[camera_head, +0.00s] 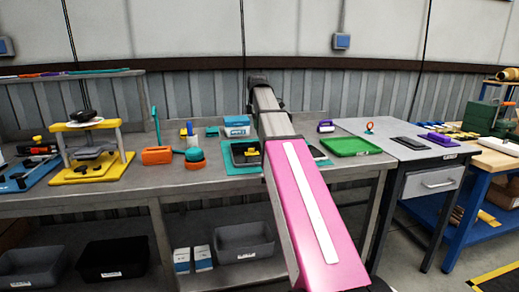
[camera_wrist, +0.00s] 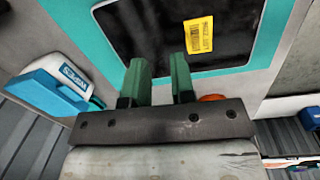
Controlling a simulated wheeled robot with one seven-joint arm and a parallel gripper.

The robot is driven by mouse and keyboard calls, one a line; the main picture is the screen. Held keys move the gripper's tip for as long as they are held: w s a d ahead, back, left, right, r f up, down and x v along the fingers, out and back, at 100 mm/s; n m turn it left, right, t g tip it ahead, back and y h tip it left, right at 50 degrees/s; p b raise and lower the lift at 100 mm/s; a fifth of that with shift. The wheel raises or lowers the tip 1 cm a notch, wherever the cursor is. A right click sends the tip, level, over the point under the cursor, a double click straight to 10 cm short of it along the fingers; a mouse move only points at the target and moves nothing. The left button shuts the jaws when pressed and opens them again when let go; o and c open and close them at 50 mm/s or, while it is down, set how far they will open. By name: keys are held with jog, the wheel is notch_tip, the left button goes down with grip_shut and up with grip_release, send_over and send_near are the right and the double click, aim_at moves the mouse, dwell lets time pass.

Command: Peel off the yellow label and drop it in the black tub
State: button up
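The yellow label (camera_wrist: 199,35) with a barcode and dark print lies flat on a black, flat device (camera_wrist: 140,25) in the wrist view. The device rests on a teal mat (camera_wrist: 268,32), also seen on the bench in the head view (camera_head: 233,168). My gripper (camera_wrist: 159,66) has two green fingers, apart with nothing between them. They point toward the device, and the label appears just beyond and right of the right fingertip. My arm hides the gripper in the head view. A black tub (camera_head: 113,256) sits on the lower shelf at the left.
Grey tubs (camera_head: 245,241) and small white-blue boxes (camera_head: 192,260) share the lower shelf. On the bench stand a blue-white device (camera_head: 237,126), an orange box (camera_head: 157,155), a yellow press (camera_head: 92,152) and a green tray (camera_head: 350,146). A grey side table (camera_head: 405,150) stands at the right.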

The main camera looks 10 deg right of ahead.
jog(key=s+a+n+g, duration=0.1)
jog(key=s+a, duration=0.1)
jog(key=a, duration=0.2)
jog(key=shift+s+d+f, duration=0.1)
jog(key=shift+s+f, duration=0.05)
jog(key=shift+f, duration=2.05)
jog(key=shift+s+d+f, duration=0.1)
jog(key=shift+f, duration=2.1)
grip_shut()
jog(key=shift+r, duration=0.15)
notch_tip(320, 180, up, 8)
jog(key=shift+w, duration=0.15)
